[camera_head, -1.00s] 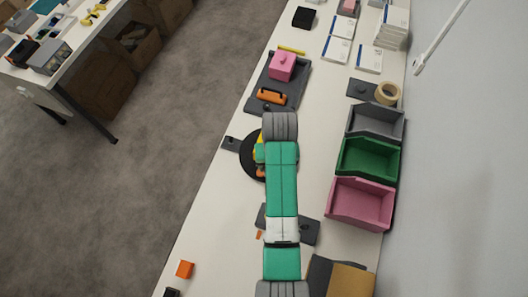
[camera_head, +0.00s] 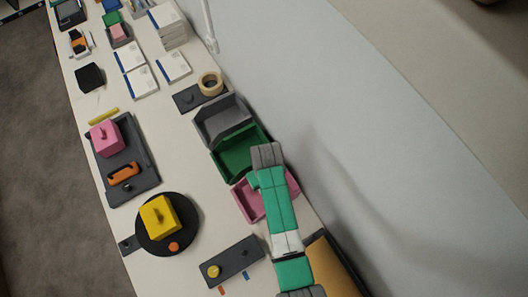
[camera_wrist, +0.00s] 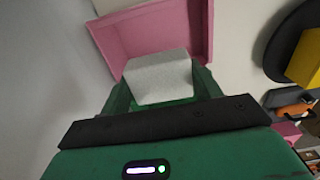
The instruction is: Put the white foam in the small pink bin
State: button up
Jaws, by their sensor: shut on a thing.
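The white foam (camera_wrist: 160,82) is a pale block held between the two green fingers of my gripper (camera_wrist: 163,90) in the wrist view. The gripper is shut on it. The pink bin (camera_wrist: 137,32) lies beyond the foam in the wrist view, with the foam overlapping its near part. In the head view the pink bin (camera_head: 247,205) is partly hidden behind my green arm. The foam and fingertips are hidden by the arm in that view. I cannot tell how high the foam is above the bin.
A green bin (camera_head: 229,163) and a grey bin (camera_head: 209,134) stand in line beyond the pink one, along the wall. A yellow box (camera_head: 158,217) sits on a black round plate (camera_head: 187,242) to the left. A brown carton (camera_head: 338,262) is at the lower right.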

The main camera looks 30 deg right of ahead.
notch_tip(320, 180, down, 16)
jog(key=b, duration=1.2)
jog(key=shift+b, duration=0.35)
jog(key=o, duration=1)
notch_tip(320, 180, up, 15)
jog(key=p, duration=1.5)
jog(key=shift+r, duration=0.1)
